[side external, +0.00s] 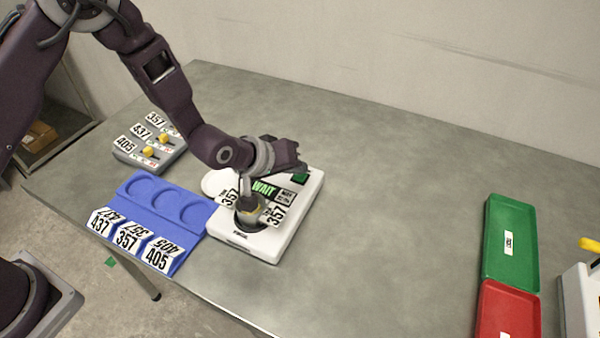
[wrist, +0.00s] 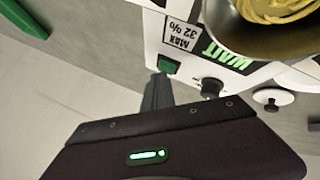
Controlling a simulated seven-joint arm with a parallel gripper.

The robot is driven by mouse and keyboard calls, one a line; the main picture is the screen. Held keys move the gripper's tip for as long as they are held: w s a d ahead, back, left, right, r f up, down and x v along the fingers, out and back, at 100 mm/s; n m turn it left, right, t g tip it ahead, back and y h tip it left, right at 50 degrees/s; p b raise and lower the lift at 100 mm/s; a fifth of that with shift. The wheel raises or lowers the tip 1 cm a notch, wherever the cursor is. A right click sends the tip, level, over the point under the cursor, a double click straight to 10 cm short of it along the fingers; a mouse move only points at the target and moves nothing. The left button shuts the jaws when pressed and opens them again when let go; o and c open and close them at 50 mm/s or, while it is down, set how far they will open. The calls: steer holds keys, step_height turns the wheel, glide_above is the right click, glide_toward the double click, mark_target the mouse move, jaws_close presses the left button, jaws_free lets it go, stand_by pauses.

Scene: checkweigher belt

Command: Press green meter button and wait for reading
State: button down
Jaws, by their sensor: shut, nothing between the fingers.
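The white meter (side external: 262,246) stands on the table, and its lit green display (side external: 264,188) reads "WAIT". The display also shows in the wrist view (wrist: 228,55), beside a "MAX 32%" label (wrist: 181,34). The green button (wrist: 168,64) is on the meter's face, near that label; it also shows in the side view (side external: 300,178). A metal cup (side external: 248,212) with yellowish contents (wrist: 275,8) sits on the meter between two "357" tags. My gripper (wrist: 158,80) is shut and empty, its fingertips right at the button's edge. I cannot tell whether they touch it.
A blue tray (side external: 190,238) with three empty round recesses and tags 437, 357 and 405 lies left of the meter. A grey block (side external: 125,155) with the same numbers stands behind it. Green (side external: 511,215) and red (side external: 508,310) trays lie right. The middle table is clear.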

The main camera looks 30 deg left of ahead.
mark_target(297, 177)
steer(key=shift+r, duration=0.75)
steer(key=shift+r, duration=2.55)
